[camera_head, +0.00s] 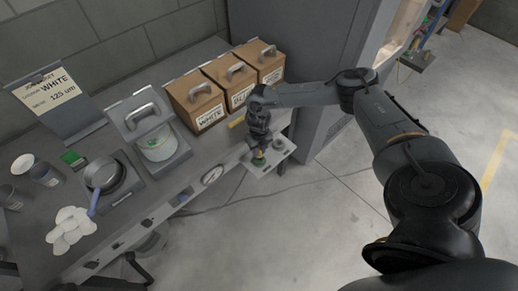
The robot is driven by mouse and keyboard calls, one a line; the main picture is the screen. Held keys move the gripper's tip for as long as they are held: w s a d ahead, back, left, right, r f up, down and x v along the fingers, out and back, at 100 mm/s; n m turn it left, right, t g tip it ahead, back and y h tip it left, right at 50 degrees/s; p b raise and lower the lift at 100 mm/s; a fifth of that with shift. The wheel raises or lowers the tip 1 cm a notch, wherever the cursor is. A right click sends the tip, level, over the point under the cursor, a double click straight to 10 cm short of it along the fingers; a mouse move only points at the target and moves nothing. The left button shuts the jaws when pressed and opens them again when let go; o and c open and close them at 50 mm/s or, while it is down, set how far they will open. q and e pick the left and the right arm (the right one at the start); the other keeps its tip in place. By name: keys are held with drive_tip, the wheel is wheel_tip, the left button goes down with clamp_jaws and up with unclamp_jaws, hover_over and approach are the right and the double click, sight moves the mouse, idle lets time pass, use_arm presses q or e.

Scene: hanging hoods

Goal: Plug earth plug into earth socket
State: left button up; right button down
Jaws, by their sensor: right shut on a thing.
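My right gripper (259,147) reaches in from the right and points down over a small light-grey bracket (262,171) at the table's front right corner. It is shut on a small yellow-green piece (259,159), which I take to be the earth plug. The piece is at or just above the bracket's plate; whether it touches cannot be told. The earth socket cannot be made out apart from the plug and may be hidden under it. A round grey fitting (279,144) is on the bracket to the right. My left gripper is not in view.
Several brown boxes with handles (196,98) stand at the table's back right, close behind my right gripper. A round gauge (212,174) is on the front edge. A hooded container (157,143), a pan (104,175) and white discs (71,227) are farther left.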

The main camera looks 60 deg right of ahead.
drive_tip(key=shift+f+b, duration=0.3)
drive_tip(key=shift+f, duration=0.15)
idle(0.5)
drive_tip(key=shift+f+b, duration=0.45)
drive_tip(key=shift+f, duration=0.3)
drive_tip(key=shift+f, duration=0.5)
drive_tip(key=c, duration=0.8)
unclamp_jaws()
drive_tip(key=shift+r, duration=0.15)
drive_tip(key=shift+r, duration=0.25)
wheel_tip(320, 180, up, 9)
drive_tip(key=shift+f+p, duration=0.15)
drive_tip(key=shift+p, duration=0.75)
drive_tip(key=shift+r, duration=0.7)
